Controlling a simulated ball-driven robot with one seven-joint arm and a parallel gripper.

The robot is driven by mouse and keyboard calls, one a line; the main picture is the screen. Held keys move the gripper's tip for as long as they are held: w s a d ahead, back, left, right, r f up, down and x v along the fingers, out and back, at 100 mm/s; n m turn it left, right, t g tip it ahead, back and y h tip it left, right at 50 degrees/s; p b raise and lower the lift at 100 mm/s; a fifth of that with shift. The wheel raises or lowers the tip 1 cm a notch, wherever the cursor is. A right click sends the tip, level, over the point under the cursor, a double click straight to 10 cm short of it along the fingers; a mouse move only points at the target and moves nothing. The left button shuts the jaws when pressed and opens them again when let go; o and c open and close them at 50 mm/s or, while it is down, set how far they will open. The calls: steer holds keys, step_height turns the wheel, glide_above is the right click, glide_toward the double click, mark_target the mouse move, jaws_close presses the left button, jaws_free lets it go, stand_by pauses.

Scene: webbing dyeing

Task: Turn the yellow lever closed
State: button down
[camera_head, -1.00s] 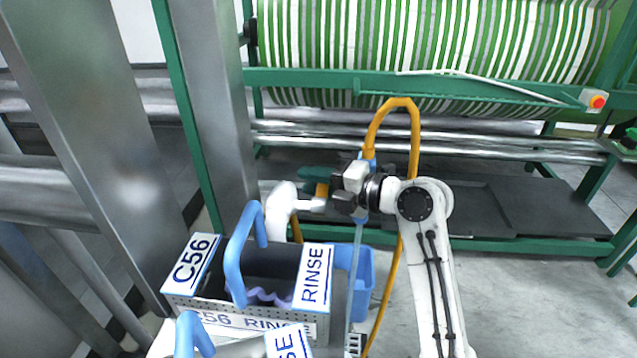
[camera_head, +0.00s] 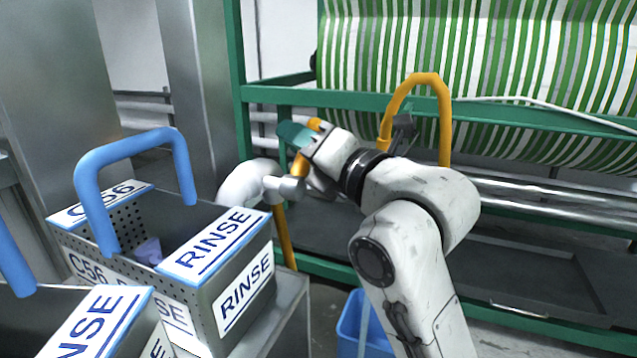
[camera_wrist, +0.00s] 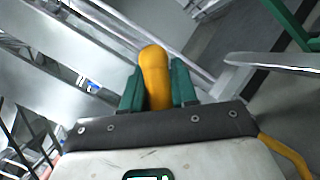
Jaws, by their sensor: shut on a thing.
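The yellow lever (camera_head: 300,164) stands at the white pipe fitting (camera_head: 250,184), right of the labelled bins in the head view. It slopes up from the fitting, with its upper end at my gripper. My gripper (camera_head: 296,136) has green fingers shut on the lever. In the wrist view the lever (camera_wrist: 156,78) lies between both green fingers (camera_wrist: 157,88), its rounded end reaching past the tips. The lever's pivot is partly hidden by the gripper.
A perforated metal bin (camera_head: 130,243) marked RINSE, with a blue handle (camera_head: 128,150), stands close on the left. A blue bucket (camera_head: 352,325) is below. Behind are a green frame and a striped webbing roll (camera_head: 480,60).

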steer(key=shift+s+a+r+n+g+y+b, duration=0.35)
steer(key=shift+s+n+y+b, duration=0.5)
steer(key=shift+n+b, duration=1.3)
steer(key=shift+s+a+r+n+g+y+b, duration=0.1)
steer(key=shift+s+a+r+n+y+b, duration=0.55)
steer(key=shift+n+b, duration=1.45)
steer(key=shift+s+a+r+n+g+y+b, duration=0.2)
steer(key=shift+s+n+y+b, duration=0.8)
steer(key=shift+n+b, duration=1.15)
steer(key=shift+w+m+b, duration=0.15)
steer(key=shift+m+b, duration=0.15)
steer(key=shift+b, duration=0.1)
steer(key=c, duration=1)
jaws_free()
steer(key=shift+d, duration=0.1)
steer(key=shift+o, duration=0.2)
steer(key=v, duration=1)
steer(key=shift+d+f+p, duration=0.25)
steer(key=shift+f+p, duration=0.05)
steer(key=shift+p, duration=0.1)
